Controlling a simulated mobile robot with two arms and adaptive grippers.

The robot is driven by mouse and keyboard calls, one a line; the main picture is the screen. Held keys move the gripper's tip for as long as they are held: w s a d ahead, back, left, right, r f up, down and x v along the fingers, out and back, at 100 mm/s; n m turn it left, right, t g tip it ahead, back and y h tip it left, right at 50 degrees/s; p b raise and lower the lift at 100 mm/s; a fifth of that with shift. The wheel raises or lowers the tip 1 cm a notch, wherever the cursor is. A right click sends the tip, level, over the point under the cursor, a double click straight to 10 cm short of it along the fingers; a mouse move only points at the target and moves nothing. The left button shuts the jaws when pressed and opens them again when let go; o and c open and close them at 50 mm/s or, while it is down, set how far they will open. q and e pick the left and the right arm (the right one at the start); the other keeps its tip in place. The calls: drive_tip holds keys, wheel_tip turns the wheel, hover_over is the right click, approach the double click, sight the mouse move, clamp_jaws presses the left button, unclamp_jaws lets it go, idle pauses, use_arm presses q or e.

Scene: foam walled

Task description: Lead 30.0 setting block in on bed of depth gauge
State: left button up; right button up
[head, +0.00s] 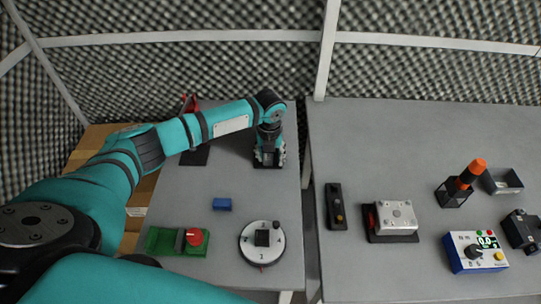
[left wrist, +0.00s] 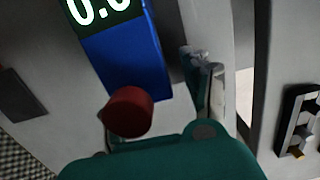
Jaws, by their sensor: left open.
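My left gripper (head: 268,160) points down over the back right of the left table, open. In the left wrist view, a blue body with a dark display reading about 0.0 (left wrist: 122,62), which looks like the depth gauge, is close to the gripper, with a dark red knob (left wrist: 128,112) in front of it. The arm and gripper hide most of this spot in the head view. A small blue block (head: 222,204) lies apart, nearer the front; no marking on it is readable, so I cannot tell if it is the 30.0 setting block. My right gripper is not seen.
A green fixture with a red knob (head: 194,238) and a white numbered dial (head: 262,257) stand at the front. A black base (head: 195,155) is behind my arm. The right table holds a metal box (head: 397,214), a blue meter (head: 476,262) and a black button panel (head: 336,206).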

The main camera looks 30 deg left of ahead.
sight(270, 160)
use_arm(q)
drive_tip(key=shift+w+a+r, duration=0.4)
drive_tip(key=shift+r, duration=0.2)
drive_tip(key=shift+w+a+r, duration=0.35)
drive_tip(key=shift+r, duration=0.2)
wheel_tip(270, 160, up, 10)
drive_tip(key=s+d, duration=0.2)
drive_tip(key=shift+s+f, duration=0.15)
drive_tip(key=shift+s, duration=0.1)
